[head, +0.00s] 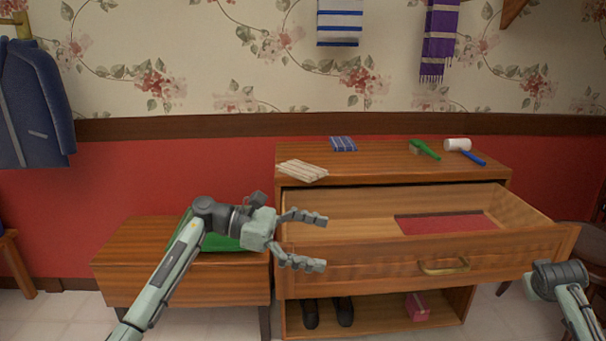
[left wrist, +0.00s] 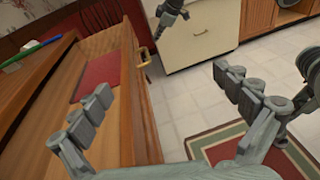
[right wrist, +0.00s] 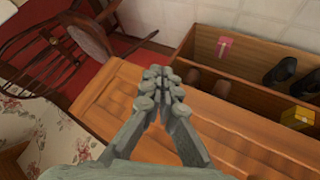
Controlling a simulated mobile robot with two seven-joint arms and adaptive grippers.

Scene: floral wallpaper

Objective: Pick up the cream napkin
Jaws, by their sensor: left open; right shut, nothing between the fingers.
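The cream napkin (head: 303,169) lies folded, with faint stripes, at the front left corner of the dresser top in the head view. My left gripper (head: 320,243) is open and empty. It is below and slightly right of the napkin in the picture, by the left end of the open drawer, and apart from the napkin. The left wrist view shows its spread fingers (left wrist: 163,84) with nothing between them; I make out no napkin there. My right gripper (right wrist: 160,75) is shut and empty in the right wrist view; the head view shows only part of that arm at the right edge.
The dresser drawer (head: 350,262) is pulled out, with a red cloth (head: 445,224) inside. A blue folded cloth (head: 343,144), a green brush (head: 425,149) and a white-headed mallet (head: 458,145) lie on top. A low cabinet (head: 125,254) stands left. Shoes (head: 343,311) stand below.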

